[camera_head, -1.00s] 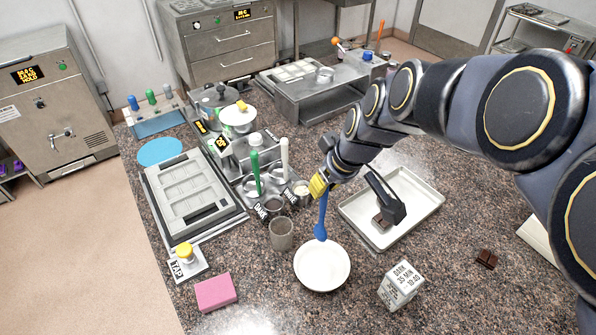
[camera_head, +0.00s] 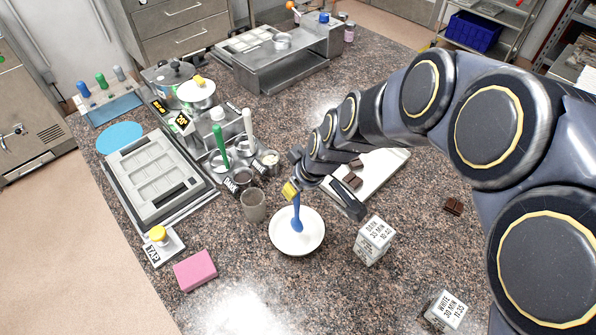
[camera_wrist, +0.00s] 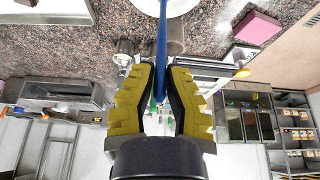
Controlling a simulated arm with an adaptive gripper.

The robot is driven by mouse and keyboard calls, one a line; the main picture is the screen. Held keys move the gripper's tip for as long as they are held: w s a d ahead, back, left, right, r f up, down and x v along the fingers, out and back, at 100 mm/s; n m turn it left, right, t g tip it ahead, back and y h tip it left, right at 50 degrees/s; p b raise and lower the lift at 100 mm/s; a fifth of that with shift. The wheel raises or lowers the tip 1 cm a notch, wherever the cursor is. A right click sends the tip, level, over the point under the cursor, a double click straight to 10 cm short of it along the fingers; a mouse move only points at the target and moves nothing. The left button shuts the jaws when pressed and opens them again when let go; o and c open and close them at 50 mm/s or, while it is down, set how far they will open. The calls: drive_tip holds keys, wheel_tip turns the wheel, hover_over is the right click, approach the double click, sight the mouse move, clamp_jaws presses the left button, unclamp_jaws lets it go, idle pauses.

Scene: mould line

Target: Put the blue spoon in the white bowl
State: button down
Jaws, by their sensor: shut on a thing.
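The blue spoon (camera_head: 297,215) hangs from my gripper (camera_head: 292,190) with its head down, over the white bowl (camera_head: 275,240). In the head view its head overlaps the inside of the bowl; I cannot tell whether it touches the bottom. In the wrist view my gripper (camera_wrist: 160,85) has its yellow-and-black fingers on both sides of the spoon's handle (camera_wrist: 162,45). The bowl's edge (camera_wrist: 182,6) shows at the top of the wrist view, next to the spoon.
A grey cup (camera_head: 253,206) stands just left of the bowl, and a white label cube (camera_head: 374,241) to its right. A pink sponge (camera_head: 195,270) lies at the front left. A tray (camera_head: 385,168) with chocolate pieces is behind my gripper. The counter in front of the bowl is clear.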

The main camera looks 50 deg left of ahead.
sight(299, 199)
drive_tip(key=shift+f, duration=2)
drive_tip(key=c, duration=1.1)
unclamp_jaws()
drive_tip(key=shift+d, duration=0.15)
drive_tip(key=d, duration=0.3)
drive_tip(key=shift+d, duration=0.3)
